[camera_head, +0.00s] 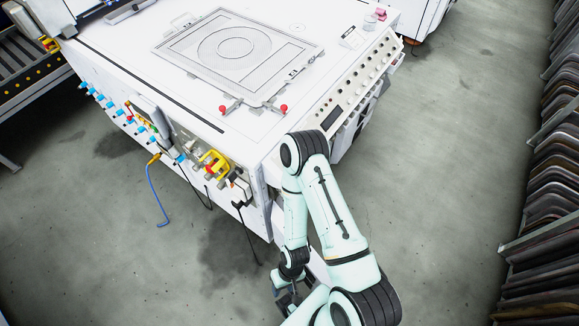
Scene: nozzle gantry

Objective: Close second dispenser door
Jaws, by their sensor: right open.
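A large white machine (140,60) fills the upper left and middle of the head view. I cannot make out which part of it, if any, is the second dispenser door. My right arm comes up from the bottom, bends beside the machine's near corner and hides part of it. My right gripper (288,297) hangs low at the bottom, below the machine's near corner. It is open, appears empty and is apart from the machine. My arm partly covers it. My left gripper is not in view.
A framed plate (238,50) with a ring and red knobs lies on the machine top. A button panel (355,85) runs along its right edge. Blue connectors and a blue hose (156,195) are on the left side. A rack (550,190) lines the far right. Grey floor (445,150) between is clear.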

